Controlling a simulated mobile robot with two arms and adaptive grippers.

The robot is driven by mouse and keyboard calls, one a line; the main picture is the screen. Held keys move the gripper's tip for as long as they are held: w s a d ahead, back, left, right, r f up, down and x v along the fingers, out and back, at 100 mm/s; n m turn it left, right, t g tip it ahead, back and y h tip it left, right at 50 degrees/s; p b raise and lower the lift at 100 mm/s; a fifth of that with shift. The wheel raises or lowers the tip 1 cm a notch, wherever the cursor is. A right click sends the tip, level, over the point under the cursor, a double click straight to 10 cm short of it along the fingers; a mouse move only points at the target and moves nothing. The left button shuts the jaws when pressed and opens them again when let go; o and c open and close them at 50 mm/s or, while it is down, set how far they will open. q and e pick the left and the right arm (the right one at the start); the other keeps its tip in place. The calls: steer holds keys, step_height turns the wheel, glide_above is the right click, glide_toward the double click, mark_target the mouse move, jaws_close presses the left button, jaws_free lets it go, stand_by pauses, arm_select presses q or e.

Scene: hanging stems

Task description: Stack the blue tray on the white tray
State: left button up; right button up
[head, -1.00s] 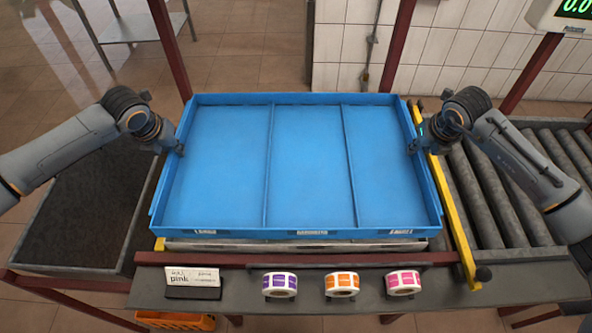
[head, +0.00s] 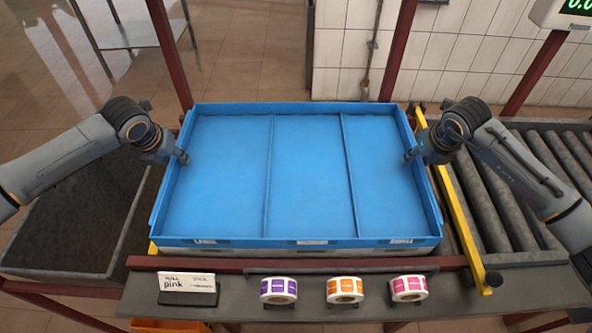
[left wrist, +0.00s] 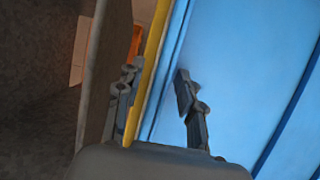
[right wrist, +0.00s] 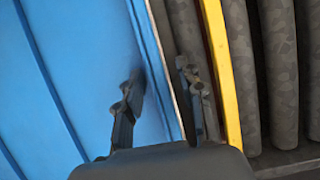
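The blue tray (head: 310,180), long and shallow with two dividers, sits level directly over the white tray (head: 230,251). Only a thin pale strip of the white tray shows under the blue tray's front wall. My left gripper (head: 183,157) is at the blue tray's left wall. In the left wrist view its fingers (left wrist: 157,95) are spread, one on each side of the wall. My right gripper (head: 409,157) is at the right wall. In the right wrist view its fingers (right wrist: 160,90) are also spread across the wall, with gaps showing.
A yellow rail (head: 460,215) and a roller conveyor (head: 510,190) lie to the right. A dark-lined bin (head: 75,215) is at the left. Label rolls (head: 345,290) and a small card (head: 187,283) stand on the front ledge. Red posts rise behind.

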steer(key=shift+r, duration=0.15)
arm_select(q)
steer(key=v, duration=1.2)
arm_select(e)
steer(key=v, duration=1.1)
steer(key=shift+s+r, duration=0.15)
steer(key=shift+r, duration=0.2)
